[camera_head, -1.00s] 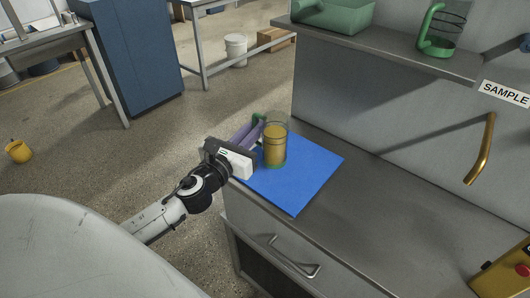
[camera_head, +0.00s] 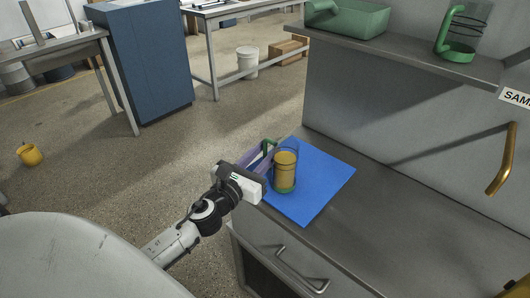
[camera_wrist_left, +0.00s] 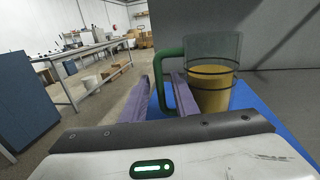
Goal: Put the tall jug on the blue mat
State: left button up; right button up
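A clear jug (camera_head: 286,170) with yellow contents, dark bands and a green handle stands upright on the blue mat (camera_head: 325,182), near its left side. The jug also shows in the wrist view (camera_wrist_left: 212,85). My left gripper (camera_head: 262,157) is at the jug's handle, on its left side. In the wrist view its two purple fingers (camera_wrist_left: 164,95) are apart. The green handle (camera_wrist_left: 159,80) is between them, with a gap beside it. The jug's base is partly hidden in the wrist view. My right gripper is not in view.
The mat lies on a grey counter (camera_head: 400,225) with a drawer handle (camera_head: 302,270) in front. A shelf (camera_head: 410,52) above holds a green bin (camera_head: 350,20) and another green-handled clear jug (camera_head: 462,35). The counter right of the mat is clear.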

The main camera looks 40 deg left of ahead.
pick_arm(q)
jog(key=shift+r, duration=0.15)
jog(key=shift+s+d, duration=0.1)
jog(key=shift+s, duration=0.2)
jog(key=s+d+b, duration=0.1)
jog(key=s+b, duration=0.1)
jog(key=s, duration=0.9)
jog(key=shift+s+d, duration=0.15)
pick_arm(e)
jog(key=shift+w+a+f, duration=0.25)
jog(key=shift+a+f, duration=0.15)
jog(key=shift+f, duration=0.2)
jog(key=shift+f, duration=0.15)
